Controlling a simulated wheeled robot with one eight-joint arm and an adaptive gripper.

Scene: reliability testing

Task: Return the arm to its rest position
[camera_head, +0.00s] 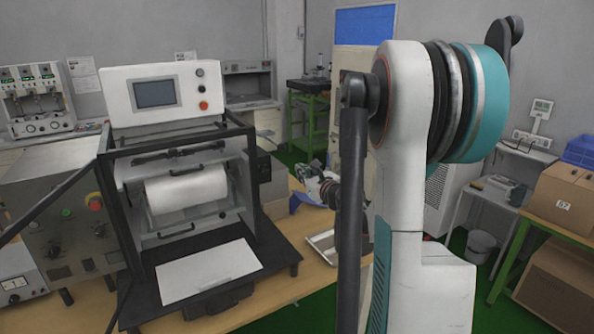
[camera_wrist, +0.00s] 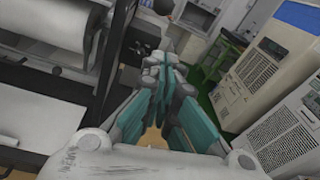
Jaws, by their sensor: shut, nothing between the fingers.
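My arm (camera_head: 405,150) stands tall on the right of the head view, white with a teal joint cap and dark rings. Its far end shows small and partly hidden behind the upright link, above the wooden table. In the wrist view my gripper (camera_wrist: 157,68) has its grey and teal fingers brought together at the tips, with nothing seen between them. The gripper is beside the black-framed machine (camera_head: 180,190), which has a white roll (camera_head: 187,189) inside. The roll also shows at the upper left of the wrist view (camera_wrist: 58,25).
A metal tray (camera_head: 322,245) lies on the wooden table (camera_head: 290,225), partly hidden by my arm. A white sheet (camera_head: 208,271) lies before the machine. White cabinets (camera_wrist: 275,75) stand beyond the gripper.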

